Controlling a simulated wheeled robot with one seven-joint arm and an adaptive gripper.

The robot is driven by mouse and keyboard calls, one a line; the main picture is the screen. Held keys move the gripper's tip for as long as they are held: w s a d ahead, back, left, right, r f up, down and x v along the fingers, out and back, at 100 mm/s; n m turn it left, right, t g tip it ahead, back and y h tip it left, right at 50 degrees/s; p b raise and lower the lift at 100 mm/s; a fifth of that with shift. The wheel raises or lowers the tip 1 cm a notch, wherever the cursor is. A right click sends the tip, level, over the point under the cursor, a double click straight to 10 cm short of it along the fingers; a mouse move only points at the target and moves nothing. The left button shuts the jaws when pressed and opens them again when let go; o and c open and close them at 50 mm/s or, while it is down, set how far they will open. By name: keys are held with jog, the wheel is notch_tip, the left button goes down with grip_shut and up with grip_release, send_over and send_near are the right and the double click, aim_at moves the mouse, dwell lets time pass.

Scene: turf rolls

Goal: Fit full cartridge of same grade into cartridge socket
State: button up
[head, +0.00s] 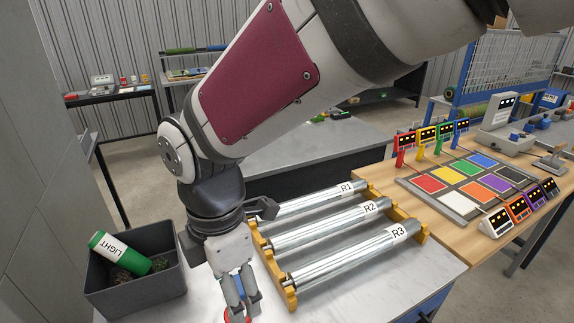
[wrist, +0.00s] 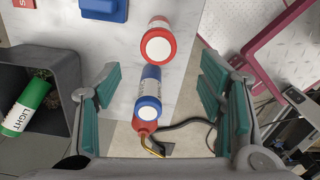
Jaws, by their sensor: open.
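My gripper (head: 240,300) points down over the metal table, open, with nothing held. In the wrist view its teal-padded fingers (wrist: 160,92) stand apart, with a blue cartridge (wrist: 150,83) in the picture between them, not gripped. A red cartridge (wrist: 163,28) stands just above the blue one in that view. Both show pale round ends; I cannot read any grade on them. A green cartridge marked LIGHT (head: 120,254) lies tilted in the dark bin (head: 136,299); it also shows in the wrist view (wrist: 27,107). I cannot make out the cartridge socket for certain.
A blue block (wrist: 103,9) sits on the table at the wrist view's top. Metal rollers R1, R2 and R3 (head: 335,250) lie in a yellow frame right of my gripper. A wooden bench (head: 464,232) holds coloured squares. A maroon frame (wrist: 250,50) stands at the wrist view's right.

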notch_tip(320, 180, down, 12)
jog(key=shift+w+f, duration=0.15)
jog(key=shift+f, duration=0.05)
grip_shut()
dwell(0.5)
